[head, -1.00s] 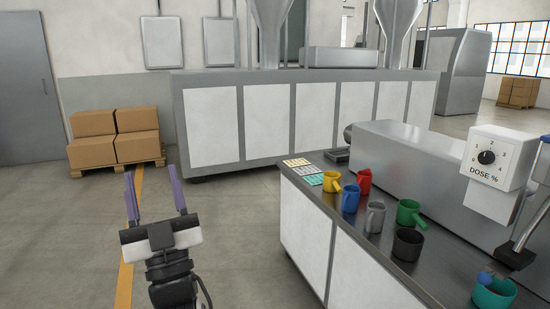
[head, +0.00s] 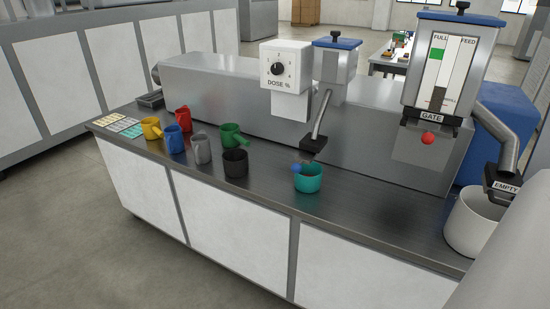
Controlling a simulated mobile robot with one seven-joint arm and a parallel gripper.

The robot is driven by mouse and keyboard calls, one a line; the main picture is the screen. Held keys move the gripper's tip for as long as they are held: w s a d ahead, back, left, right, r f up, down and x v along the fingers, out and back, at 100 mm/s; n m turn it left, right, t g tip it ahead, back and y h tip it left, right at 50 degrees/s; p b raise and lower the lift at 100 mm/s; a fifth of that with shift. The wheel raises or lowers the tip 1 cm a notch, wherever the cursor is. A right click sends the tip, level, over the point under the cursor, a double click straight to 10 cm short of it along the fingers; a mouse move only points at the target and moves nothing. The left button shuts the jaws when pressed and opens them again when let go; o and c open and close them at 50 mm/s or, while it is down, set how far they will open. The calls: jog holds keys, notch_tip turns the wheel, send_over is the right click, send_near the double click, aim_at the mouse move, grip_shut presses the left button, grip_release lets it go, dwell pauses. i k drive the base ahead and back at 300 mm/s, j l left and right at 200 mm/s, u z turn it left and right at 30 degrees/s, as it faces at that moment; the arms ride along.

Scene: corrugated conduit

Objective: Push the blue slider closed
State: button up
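A small blue ball-shaped knob (head: 296,168) shows at the rim of the teal mug (head: 308,178) on the bench; it looks like the handle of the blue slider. It is just below the dark outlet (head: 313,145) of a thin metal spout (head: 320,117) coming down from a blue-topped hopper (head: 336,60). The slider plate itself is too small to make out, so I cannot tell how far it is open. My gripper is not in view now.
Several mugs, including a black one (head: 235,162) and a green one (head: 232,136), stand left of the teal mug. A white dial box (head: 286,65) is above. At right are a GATE unit with a red knob (head: 428,138) and a white bucket (head: 472,224). Floor in front is clear.

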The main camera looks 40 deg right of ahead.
aim_at(306, 157)
jog(key=z, duration=1.45)
